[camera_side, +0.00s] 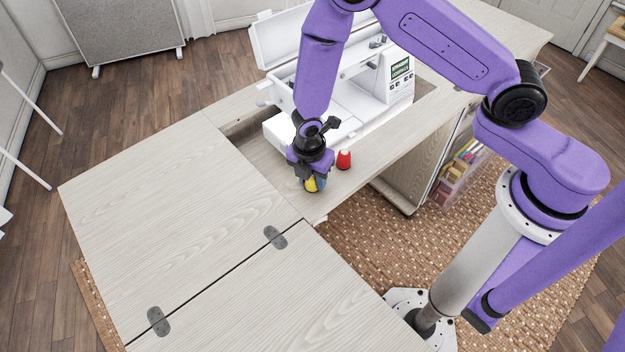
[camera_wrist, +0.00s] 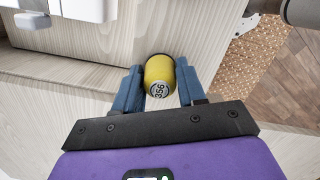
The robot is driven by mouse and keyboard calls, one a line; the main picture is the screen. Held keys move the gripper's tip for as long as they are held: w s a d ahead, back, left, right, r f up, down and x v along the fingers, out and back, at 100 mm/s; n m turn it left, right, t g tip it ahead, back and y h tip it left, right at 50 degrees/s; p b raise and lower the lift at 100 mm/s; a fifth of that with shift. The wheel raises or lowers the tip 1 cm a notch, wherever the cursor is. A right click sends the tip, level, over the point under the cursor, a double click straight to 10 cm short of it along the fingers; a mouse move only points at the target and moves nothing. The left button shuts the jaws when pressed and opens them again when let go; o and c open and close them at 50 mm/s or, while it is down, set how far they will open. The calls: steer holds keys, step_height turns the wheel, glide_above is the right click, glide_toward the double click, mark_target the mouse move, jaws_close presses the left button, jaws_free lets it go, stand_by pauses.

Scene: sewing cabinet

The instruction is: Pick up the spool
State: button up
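A red spool (camera_side: 344,159) stands upright just to the right of my gripper.
A white sewing machine (camera_side: 395,78) stands in the cabinet's recess behind my gripper. The pale wood cabinet top (camera_side: 150,190) is broad and clear at the left. Dark hinges (camera_side: 275,237) join it to a front leaf (camera_side: 270,300). A bin of coloured items (camera_side: 460,165) is at the right.

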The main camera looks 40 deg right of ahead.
steer(key=c, duration=0.4)
steer(key=shift+r, duration=0.1)
steer(key=shift+r, duration=0.35)
steer(key=r, duration=0.3)
steer(key=shift+s+d, duration=0.1)
steer(key=shift+s, duration=0.2)
steer(key=s+d+r, duration=0.1)
steer(key=s+r, duration=0.2)
steer(key=s, duration=0.1)
steer(key=s+d+r, duration=0.2)
steer(key=s+r, duration=0.1)
steer(key=s, duration=0.1)
steer(key=s+d+r, duration=0.2)
steer(key=s+r, duration=0.1)
steer(key=s, duration=0.1)
steer(key=shift+d, duration=0.2)
